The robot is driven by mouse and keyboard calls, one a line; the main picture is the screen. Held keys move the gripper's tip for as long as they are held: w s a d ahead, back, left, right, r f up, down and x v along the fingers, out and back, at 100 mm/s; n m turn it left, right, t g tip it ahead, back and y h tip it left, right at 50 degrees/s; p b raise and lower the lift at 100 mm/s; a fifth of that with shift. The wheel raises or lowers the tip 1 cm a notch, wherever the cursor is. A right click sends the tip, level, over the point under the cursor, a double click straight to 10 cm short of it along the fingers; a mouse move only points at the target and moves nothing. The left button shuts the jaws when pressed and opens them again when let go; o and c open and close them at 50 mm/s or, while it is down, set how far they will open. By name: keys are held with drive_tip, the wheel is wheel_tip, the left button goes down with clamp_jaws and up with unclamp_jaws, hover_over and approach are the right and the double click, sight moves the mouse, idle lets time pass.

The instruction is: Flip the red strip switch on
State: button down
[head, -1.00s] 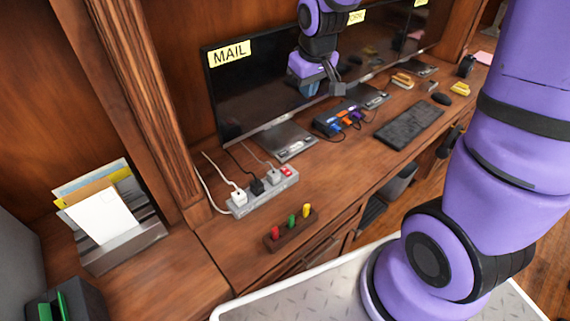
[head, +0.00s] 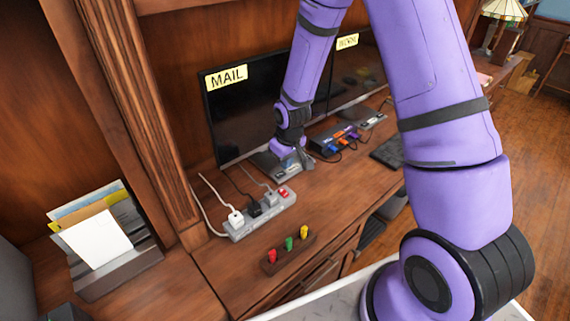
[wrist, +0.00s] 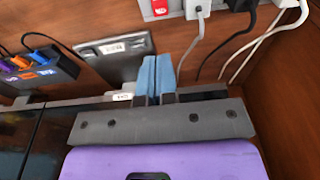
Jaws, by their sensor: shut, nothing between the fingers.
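The grey power strip (head: 262,215) lies on the desk with several plugs in it. Its red switch (head: 283,192) is at the strip's right end. In the wrist view the red switch (wrist: 160,8) shows at the top edge, beside a white plug. My gripper (head: 306,160) is in front of the MAIL monitor's base, behind and right of the strip, apart from the switch. In the wrist view its blue-grey fingers (wrist: 156,75) are together, with nothing between them. I cannot tell from these frames whether the switch is on or off.
The MAIL monitor (head: 250,110) stands behind the strip. A hub with coloured plugs (head: 335,140) is to the right. A wooden block with coloured pegs (head: 289,250) sits in front. A letter holder (head: 105,245) is at left. Cables run behind the strip.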

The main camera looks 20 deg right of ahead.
sight(282, 189)
drive_tip(key=f, duration=0.4)
drive_tip(key=w+f, duration=0.1)
drive_tip(key=f, duration=0.6)
drive_tip(key=shift+w+a+f, duration=0.25)
drive_tip(key=shift+w+f, duration=0.05)
drive_tip(key=shift+f, duration=0.05)
